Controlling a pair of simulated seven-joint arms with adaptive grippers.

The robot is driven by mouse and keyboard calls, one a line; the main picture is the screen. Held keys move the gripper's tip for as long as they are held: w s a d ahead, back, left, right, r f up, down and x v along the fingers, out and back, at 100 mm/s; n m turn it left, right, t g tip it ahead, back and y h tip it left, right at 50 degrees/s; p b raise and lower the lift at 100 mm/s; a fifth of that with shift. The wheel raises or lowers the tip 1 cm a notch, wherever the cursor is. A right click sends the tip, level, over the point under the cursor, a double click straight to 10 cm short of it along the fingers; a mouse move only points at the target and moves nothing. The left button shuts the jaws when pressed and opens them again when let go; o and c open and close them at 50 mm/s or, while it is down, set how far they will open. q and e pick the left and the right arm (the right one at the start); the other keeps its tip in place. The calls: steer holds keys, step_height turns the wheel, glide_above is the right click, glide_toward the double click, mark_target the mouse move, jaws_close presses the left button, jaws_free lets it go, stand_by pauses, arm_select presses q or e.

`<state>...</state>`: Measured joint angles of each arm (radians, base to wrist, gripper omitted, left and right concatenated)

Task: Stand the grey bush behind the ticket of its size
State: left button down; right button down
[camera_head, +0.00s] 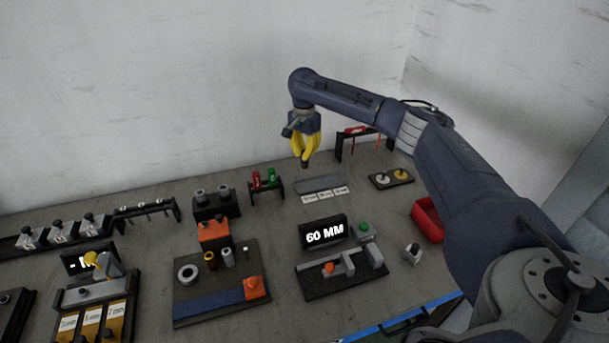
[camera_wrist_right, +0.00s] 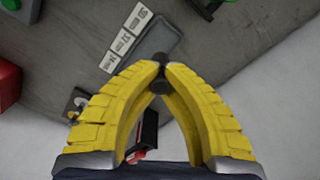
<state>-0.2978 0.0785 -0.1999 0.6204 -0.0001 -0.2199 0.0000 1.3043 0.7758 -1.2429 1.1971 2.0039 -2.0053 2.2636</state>
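My right gripper (camera_head: 305,154) has yellow fingers closed on a small dark grey cylinder, the grey bush (camera_head: 305,164), above the back of the bench. In the right wrist view the fingertips (camera_wrist_right: 160,78) pinch the bush (camera_wrist_right: 159,86), which shows end-on and is partly covered by them. Three white tickets (camera_head: 325,194) lie in a row in front of a grey strip (camera_head: 318,184), just below the bush in the head view. The tickets (camera_wrist_right: 125,40) and strip (camera_wrist_right: 160,40) also show in the right wrist view; their print is too small to read surely. My left gripper is not in view.
A display (camera_head: 325,232) reading 60 MM stands behind a gauge fixture (camera_head: 340,283). A red and green part rack (camera_head: 266,186) is left of the strip. A two-disc tray (camera_head: 391,179) and a red-hung rack (camera_head: 362,143) are right. A red bin (camera_head: 428,220) is beside my right arm.

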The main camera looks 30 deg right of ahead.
steer(key=shift+f, duration=4.55)
steer(key=shift+f, duration=0.15)
steer(key=c, duration=1.6)
jaws_free()
step_height(320, 180, up, 12)
steer(key=shift+r, duration=0.15)
steer(key=shift+a, duration=0.15)
